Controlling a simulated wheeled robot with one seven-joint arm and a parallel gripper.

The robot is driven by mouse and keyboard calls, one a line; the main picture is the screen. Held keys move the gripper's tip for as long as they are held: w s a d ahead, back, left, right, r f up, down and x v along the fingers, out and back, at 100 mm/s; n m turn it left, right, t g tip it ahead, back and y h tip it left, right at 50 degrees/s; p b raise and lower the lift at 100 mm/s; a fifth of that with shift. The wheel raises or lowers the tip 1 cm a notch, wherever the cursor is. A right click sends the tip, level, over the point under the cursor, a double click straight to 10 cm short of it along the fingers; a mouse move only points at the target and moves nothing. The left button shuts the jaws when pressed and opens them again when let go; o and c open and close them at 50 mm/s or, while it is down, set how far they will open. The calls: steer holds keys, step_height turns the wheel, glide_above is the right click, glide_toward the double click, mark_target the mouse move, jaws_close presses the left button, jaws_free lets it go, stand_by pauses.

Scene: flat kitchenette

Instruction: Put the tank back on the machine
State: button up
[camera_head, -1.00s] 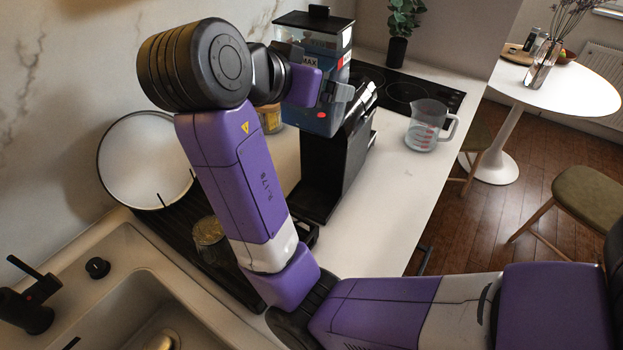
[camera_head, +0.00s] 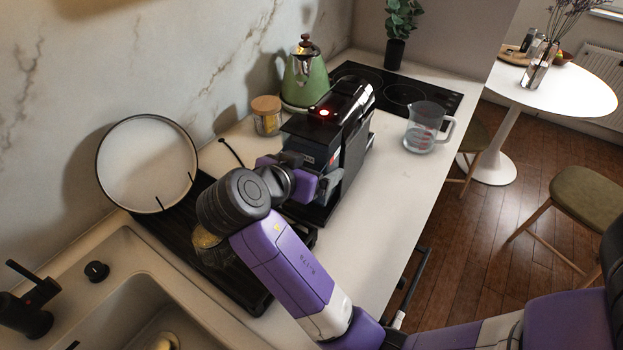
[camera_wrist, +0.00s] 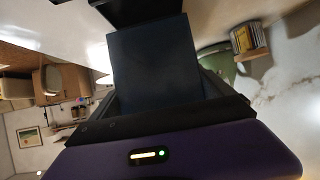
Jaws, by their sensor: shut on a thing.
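The coffee machine (camera_head: 357,130) is black and stands on the counter, with a red light on its top. The tank (camera_head: 312,146), dark and see-through with a label, is upright low against the machine's left near side. My gripper (camera_head: 328,181) is shut on the tank. My wrist hides part of it, and I cannot tell whether its base is seated. In the wrist view a dark flat face, apparently the tank (camera_wrist: 155,65), fills the space ahead of my gripper.
A green kettle (camera_head: 303,78) and a lidded jar (camera_head: 266,116) stand behind, along the wall. A measuring jug (camera_head: 424,128) stands right of the machine.

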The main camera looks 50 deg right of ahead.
steer(key=shift+f, duration=2.05)
steer(key=shift+f, duration=0.15)
steer(key=o, duration=1.8)
steer(key=p+v, duration=0.4)
steer(key=v, duration=0.8)
steer(key=shift+p, duration=0.3)
